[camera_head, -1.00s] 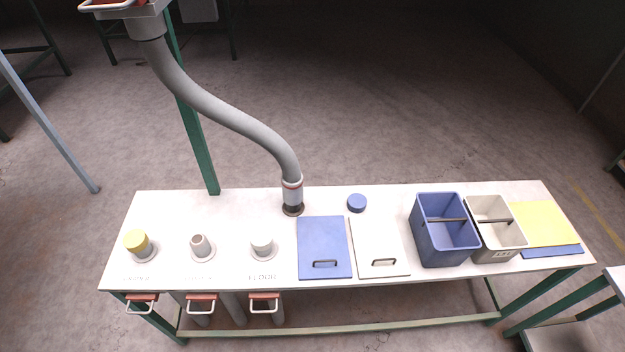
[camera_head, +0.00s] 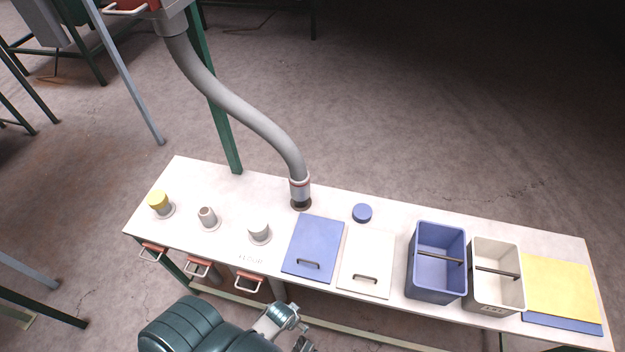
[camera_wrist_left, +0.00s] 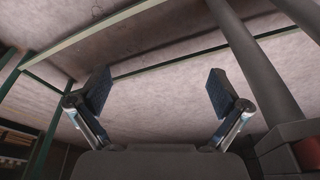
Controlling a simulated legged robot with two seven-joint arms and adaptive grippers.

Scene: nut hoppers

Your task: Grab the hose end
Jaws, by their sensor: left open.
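The grey hose (camera_head: 240,108) hangs from a hopper at the upper left and curves down to the table. My left gripper (camera_head: 297,328) is low in the head view, in front of the table's front edge and well apart from the hose end. In the left wrist view my left gripper (camera_wrist_left: 155,92) is open, with nothing between its fingers. The hose end cannot be made out there. My right gripper is not in view.
On the table (camera_head: 190,172) are a yellow-capped port (camera_head: 160,203), two more ports, a blue lid (camera_head: 315,247), a white lid (camera_head: 367,262), a blue cap (camera_head: 362,213), a blue bin (camera_head: 436,290) and a beige bin (camera_head: 495,292). Red-and-white handles (camera_head: 198,267) stick out below the front edge.

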